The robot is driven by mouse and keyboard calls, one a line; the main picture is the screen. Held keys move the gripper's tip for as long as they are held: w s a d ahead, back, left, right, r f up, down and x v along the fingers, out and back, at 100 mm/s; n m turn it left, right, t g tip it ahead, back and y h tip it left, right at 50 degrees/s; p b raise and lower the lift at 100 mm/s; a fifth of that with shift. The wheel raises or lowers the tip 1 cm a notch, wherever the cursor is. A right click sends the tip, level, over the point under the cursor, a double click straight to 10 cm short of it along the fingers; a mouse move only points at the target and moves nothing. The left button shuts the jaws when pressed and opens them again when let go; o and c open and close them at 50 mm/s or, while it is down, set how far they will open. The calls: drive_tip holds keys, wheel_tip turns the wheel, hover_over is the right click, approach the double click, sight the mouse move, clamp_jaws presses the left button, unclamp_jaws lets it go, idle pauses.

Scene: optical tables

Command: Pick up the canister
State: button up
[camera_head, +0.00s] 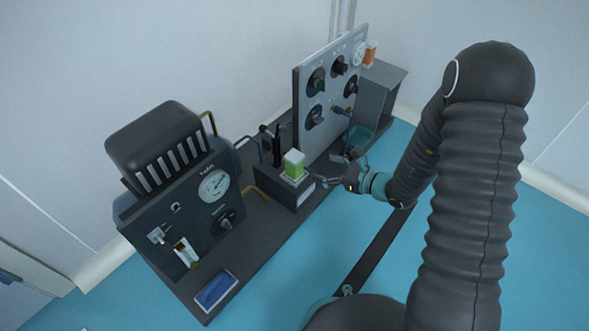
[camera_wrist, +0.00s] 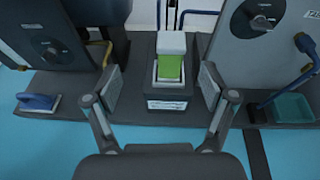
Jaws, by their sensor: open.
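The canister (camera_head: 293,165) is a small upright block with a white top and a green lower part. It stands in a dark holder (camera_head: 288,195) between two panels. In the wrist view the canister (camera_wrist: 171,58) is at the upper middle, seated in the holder (camera_wrist: 166,98), which bears a white label. My gripper (camera_head: 335,178) is to the right of the canister in the head view. In the wrist view my gripper (camera_wrist: 160,82) is open, with one finger on each side of the canister's line. The fingers look apart from the canister, and nothing is between them in their grip.
A dark machine with a gauge (camera_head: 214,186) stands at the left. A grey panel with several knobs (camera_head: 333,90) rises behind and right of the canister. Blue and brass pipes run close by. A blue pad (camera_head: 216,290) lies at the front left. The blue floor (camera_head: 300,270) is clear.

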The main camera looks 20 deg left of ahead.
sight(297, 157)
drive_tip(key=shift+m, duration=0.4)
drive_tip(key=w+a+f, duration=0.1)
drive_tip(key=a, duration=0.1)
drive_tip(key=w+a+f, duration=0.1)
drive_tip(key=a+f, duration=0.1)
drive_tip(key=w+a+f, duration=0.1)
drive_tip(key=a, duration=0.1)
drive_tip(key=shift+w+a+f+b, duration=0.2)
drive_tip(key=shift+w+a+b, duration=0.05)
drive_tip(key=shift+a+b, duration=0.1)
drive_tip(key=shift+t, duration=0.4)
drive_tip(key=shift+w+x, duration=0.15)
drive_tip(key=shift+x, duration=1.35)
drive_tip(key=shift+w+x, duration=0.2)
drive_tip(key=shift+x, duration=1.3)
drive_tip(key=shift+d, duration=0.2)
clamp_jaws()
